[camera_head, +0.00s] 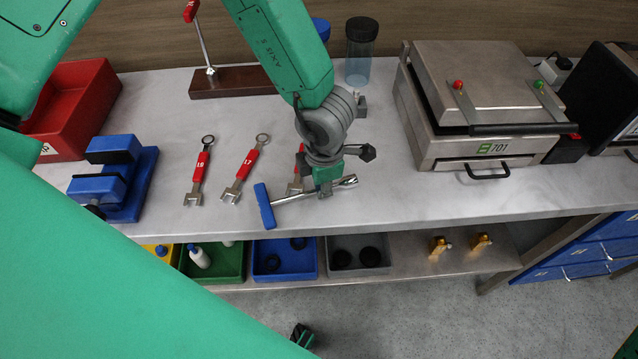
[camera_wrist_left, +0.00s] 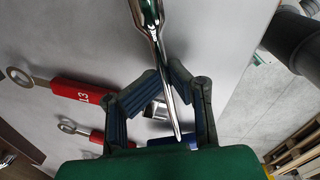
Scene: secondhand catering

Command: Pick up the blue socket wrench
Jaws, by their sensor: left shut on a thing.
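The blue socket wrench has a blue handle (camera_head: 265,205) and a chrome shaft running right to a socket end. It is near the front edge of the steel table; I cannot tell whether it touches the table. My left gripper (camera_head: 325,186) comes down from above and is shut on the shaft, between the handle and the socket end. In the left wrist view the chrome shaft (camera_wrist_left: 150,25) passes between the fingers (camera_wrist_left: 165,75). The handle end is mostly hidden behind the gripper there. My right gripper is not clearly in view.
Two red-handled spanners (camera_head: 201,171) (camera_head: 240,169) lie left of the wrench; a third (camera_head: 295,186) is partly hidden by my gripper. A blue vice-like block (camera_head: 140,180), red bin (camera_head: 88,105), clear jar (camera_head: 358,65) and contact grill (camera_head: 480,95) stand around. Bins sit on the lower shelf.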

